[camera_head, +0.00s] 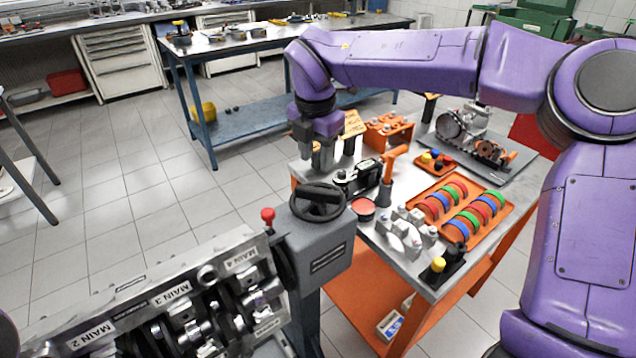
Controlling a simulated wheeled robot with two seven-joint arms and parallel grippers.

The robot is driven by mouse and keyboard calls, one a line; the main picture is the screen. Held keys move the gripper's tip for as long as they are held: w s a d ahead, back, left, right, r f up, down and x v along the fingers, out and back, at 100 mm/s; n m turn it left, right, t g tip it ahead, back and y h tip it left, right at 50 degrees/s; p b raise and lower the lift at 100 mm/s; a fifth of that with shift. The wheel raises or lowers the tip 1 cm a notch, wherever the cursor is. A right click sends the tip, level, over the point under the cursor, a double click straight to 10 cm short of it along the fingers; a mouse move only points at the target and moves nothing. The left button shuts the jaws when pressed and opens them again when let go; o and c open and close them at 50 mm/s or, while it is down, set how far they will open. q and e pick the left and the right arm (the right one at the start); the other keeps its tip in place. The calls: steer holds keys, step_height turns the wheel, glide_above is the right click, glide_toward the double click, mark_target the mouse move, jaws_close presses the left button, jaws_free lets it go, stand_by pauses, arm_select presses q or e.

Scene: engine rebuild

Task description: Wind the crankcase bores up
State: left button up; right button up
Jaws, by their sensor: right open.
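The crankcase (190,300) is a grey metal block at the lower left. The side with labels MAIN 2, MAIN 3 and MAIN 4 faces me, tilted, with open recesses below the labels. It is mounted beside a grey stand (325,245) that carries a black handwheel (318,201). A lever with a red knob (268,215) stands at the stand's left. My right gripper (322,158) is open and empty, pointing down, above and beyond the handwheel and apart from it. My left gripper is out of view. The crankcase's left end is cut off by the frame.
An orange-framed cart (480,262) at right holds an orange tray (493,238) of coloured rings, grey metal parts (405,230) and an orange-handled tool (392,170). A blue workbench (250,118) stands behind. The tiled floor at left is clear.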

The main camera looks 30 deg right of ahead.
mark_target(318, 189)
steer(key=m, duration=0.4)
steer(key=s+m+g, duration=0.1)
steer(key=m, duration=0.3)
steer(key=s+m+y, duration=0.1)
steer(key=m, duration=0.2)
steer(key=shift+a+m+g, duration=0.3)
steer(key=shift+a+m, duration=0.05)
steer(key=shift+m, duration=0.05)
steer(key=shift+f+m, duration=0.1)
steer(key=shift+m, duration=0.6)
steer(key=shift+f+b, duration=1.55)
steer(key=shift+f, duration=1.7)
jaws_close()
steer(key=shift+r+n+p, duration=0.3)
steer(key=shift+n+p, duration=0.6)
steer(key=shift+n, duration=0.3)
steer(key=shift+n+p, duration=0.4)
steer(key=shift+n, duration=0.4)
steer(key=shift+w+f+n, duration=0.1)
steer(key=shift+n, duration=0.3)
steer(key=shift+f, duration=0.1)
